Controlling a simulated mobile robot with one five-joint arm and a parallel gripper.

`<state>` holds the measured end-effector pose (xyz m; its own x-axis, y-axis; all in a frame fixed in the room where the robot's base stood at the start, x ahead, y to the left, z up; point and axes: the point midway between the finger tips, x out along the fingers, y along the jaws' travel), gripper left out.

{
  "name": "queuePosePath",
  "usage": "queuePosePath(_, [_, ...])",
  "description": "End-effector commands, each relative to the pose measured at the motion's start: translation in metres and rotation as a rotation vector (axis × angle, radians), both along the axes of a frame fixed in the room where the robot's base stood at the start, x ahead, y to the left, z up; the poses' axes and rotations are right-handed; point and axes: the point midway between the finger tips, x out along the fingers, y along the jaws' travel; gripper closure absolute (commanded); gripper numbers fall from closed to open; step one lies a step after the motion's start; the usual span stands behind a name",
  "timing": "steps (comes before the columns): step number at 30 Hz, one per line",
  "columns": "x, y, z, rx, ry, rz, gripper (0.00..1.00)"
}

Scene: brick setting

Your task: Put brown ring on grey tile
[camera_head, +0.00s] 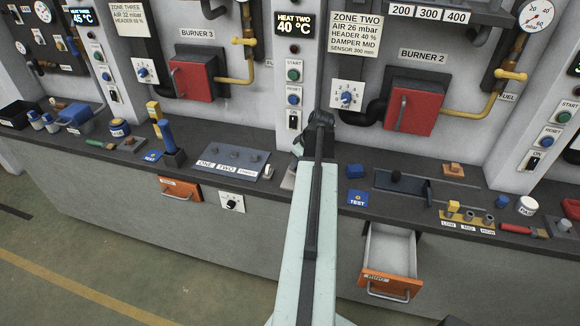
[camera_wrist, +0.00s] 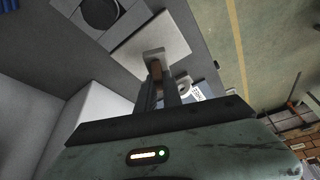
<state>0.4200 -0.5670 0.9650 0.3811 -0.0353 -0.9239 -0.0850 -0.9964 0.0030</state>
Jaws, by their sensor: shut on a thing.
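My gripper (camera_wrist: 154,58) is shut on a brown piece that shows between its fingers in the wrist view, the brown ring (camera_wrist: 157,70). Its full round shape is hidden by the fingers. The pale grey tile (camera_wrist: 172,38) lies on the dark counter beyond and below the fingertips; I cannot tell whether the ring touches it. In the head view a small part of the grey tile (camera_head: 289,178) shows left of my arm. My arm covers the rest of the tile and the held ring there.
An open, empty drawer (camera_head: 390,246) with an orange front juts out right of my arm. Left of the tile are a blue-grey panel (camera_head: 233,160) and a blue lever (camera_head: 168,138). A dark tray (camera_head: 425,188) and a blue test block (camera_head: 357,198) stand right.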

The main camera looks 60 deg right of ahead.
Motion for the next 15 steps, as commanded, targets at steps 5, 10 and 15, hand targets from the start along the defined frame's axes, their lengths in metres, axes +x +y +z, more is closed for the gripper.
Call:
queuePosePath(5, [0.003,-0.003,0.000,0.000,0.000,0.003,1.00])
queuePosePath(10, [0.002,-0.014,-0.024,0.001,0.000,-0.002,1.00])
queuePosePath(15, [0.001,-0.014,-0.041,0.001,0.000,-0.002,1.00])
